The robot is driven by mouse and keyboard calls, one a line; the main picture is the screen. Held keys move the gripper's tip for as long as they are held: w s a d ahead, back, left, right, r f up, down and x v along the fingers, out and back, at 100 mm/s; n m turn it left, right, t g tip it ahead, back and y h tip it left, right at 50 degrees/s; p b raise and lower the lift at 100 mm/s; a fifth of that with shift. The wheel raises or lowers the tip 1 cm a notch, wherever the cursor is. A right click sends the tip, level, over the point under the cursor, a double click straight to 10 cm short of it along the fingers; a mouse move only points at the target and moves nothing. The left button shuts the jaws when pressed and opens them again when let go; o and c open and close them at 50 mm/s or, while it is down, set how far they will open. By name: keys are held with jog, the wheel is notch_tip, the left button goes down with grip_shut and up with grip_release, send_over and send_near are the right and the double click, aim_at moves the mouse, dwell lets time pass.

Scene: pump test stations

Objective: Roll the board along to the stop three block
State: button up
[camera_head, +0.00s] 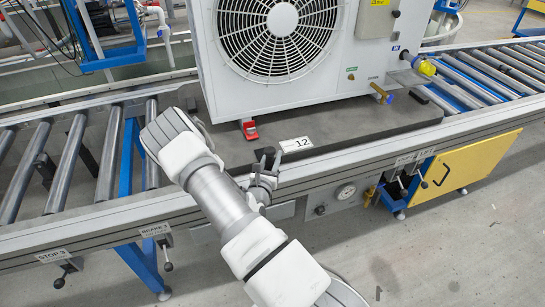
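The board (362,130) is a dark grey slab lying on the roller conveyor, with a white "12" plate (296,144) near its front edge. It carries a large white unit with a round fan grille (275,35). A small plate (53,256) at lower left seems to read "STOP 3", with a dark lever (66,270) below it. I cannot make out a stop block among the rollers. My gripper (265,160) is at the board's front edge, just left of the "12" plate. My arm partly hides it, so its opening and any contact are unclear.
Bare rollers (70,165) lie left of the board, and more rollers (490,75) lie to its right. A "BRAKE" plate (156,230) with a lever, a gauge (346,192) and a yellow panel (466,167) are along the conveyor's front. A red clip (249,130) sits at the unit's foot.

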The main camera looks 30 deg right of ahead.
grip_shut()
dwell(0.9)
jog(key=shift+a, duration=0.1)
